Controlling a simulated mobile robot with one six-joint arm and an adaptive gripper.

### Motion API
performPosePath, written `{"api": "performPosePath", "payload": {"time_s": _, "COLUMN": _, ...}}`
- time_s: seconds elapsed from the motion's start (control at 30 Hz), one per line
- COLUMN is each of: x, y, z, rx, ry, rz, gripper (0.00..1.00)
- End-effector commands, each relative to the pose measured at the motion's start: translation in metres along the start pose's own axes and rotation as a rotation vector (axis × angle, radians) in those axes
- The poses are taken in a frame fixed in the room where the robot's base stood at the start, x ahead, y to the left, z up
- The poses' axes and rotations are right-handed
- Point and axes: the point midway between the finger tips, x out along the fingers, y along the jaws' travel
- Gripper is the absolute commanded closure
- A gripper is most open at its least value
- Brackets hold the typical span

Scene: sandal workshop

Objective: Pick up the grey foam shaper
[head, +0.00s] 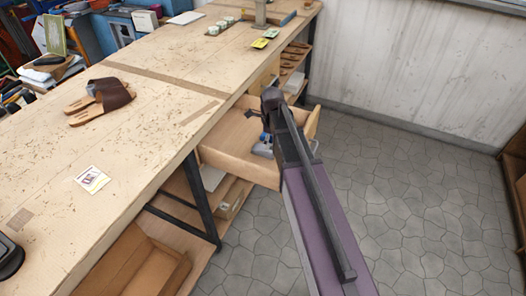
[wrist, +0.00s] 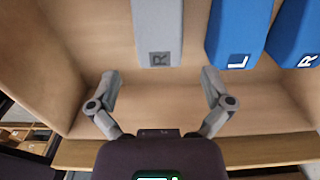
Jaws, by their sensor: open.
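The grey foam shaper (wrist: 158,30), marked R, lies in an open wooden drawer (head: 222,150); in the wrist view it is at top centre. Its far end is cut off by the picture's edge. My gripper (wrist: 160,76) is open and empty, its two fingers spread either side of the shaper's line, the shaper's near end just beyond the fingertips. In the head view my gripper (head: 259,113) is over the drawer, and my arm hides much of the inside.
Two blue shapers, marked L (wrist: 238,35) and R (wrist: 296,35), lie to the right of the grey one. Drawer walls stand close around. The workbench (head: 140,130) with brown sandals (head: 100,98) is to the left; stone floor (head: 420,190) is clear at right.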

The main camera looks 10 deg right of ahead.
Motion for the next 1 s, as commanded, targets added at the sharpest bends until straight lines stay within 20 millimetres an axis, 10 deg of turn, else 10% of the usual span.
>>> {"api": "performPosePath", "payload": {"time_s": 1.0, "x": 0.051, "y": -0.001, "z": 0.004, "rx": 0.000, "ry": 0.000, "rz": 0.000, "gripper": 0.00}}
